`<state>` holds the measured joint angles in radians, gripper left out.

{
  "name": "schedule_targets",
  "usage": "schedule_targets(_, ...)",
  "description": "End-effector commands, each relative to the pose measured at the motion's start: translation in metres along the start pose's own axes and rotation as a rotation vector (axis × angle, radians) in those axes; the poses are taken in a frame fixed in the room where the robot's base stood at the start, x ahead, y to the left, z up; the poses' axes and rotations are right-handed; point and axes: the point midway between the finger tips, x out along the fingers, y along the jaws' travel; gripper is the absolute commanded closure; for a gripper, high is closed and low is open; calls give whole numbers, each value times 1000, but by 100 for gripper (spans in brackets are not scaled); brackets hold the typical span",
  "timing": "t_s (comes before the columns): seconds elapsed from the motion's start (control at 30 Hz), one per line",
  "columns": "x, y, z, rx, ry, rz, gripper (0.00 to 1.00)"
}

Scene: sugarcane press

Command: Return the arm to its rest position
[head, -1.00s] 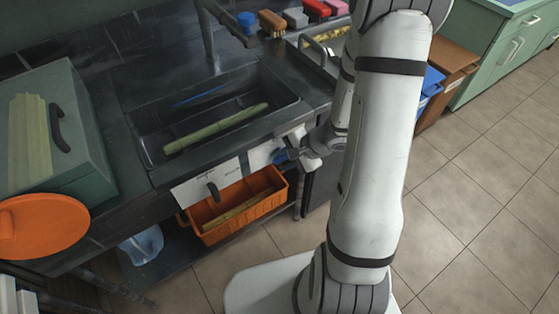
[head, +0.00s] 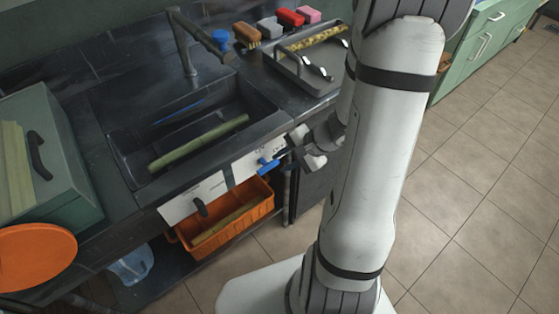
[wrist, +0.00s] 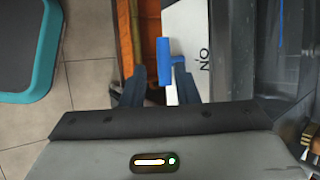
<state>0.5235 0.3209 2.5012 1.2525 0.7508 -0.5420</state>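My gripper (head: 291,155) is just right of the blue handle (head: 268,165) on the white front panel below the sink. In the wrist view, my gripper (wrist: 158,75) has its two dark fingers apart. The blue handle (wrist: 165,62) shows between and just beyond the fingertips, and I see nothing gripped. Whether a finger touches the handle is unclear. My arm is bent, with its upper link standing across the right middle of the head view.
The sink (head: 262,103) holds a green cane (head: 198,142). An orange crate (head: 256,213) with a cane sits below. The panel also has a black handle (head: 200,207). Floor at right is clear.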

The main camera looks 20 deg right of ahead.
Motion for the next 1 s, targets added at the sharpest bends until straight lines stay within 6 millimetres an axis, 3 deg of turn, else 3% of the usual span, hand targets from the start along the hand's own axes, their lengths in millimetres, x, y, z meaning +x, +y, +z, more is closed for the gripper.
schedule_targets(0.43,0,0,0,-2,0,0,73)
schedule_targets(0.53,-5,-6,8,-36,-8,11,73)
schedule_targets(0.67,-24,-25,39,-182,-38,66,73)
schedule_targets(0.77,-47,-39,73,-353,-61,145,73)
schedule_targets(1.0,-112,-56,138,-762,-32,374,73)
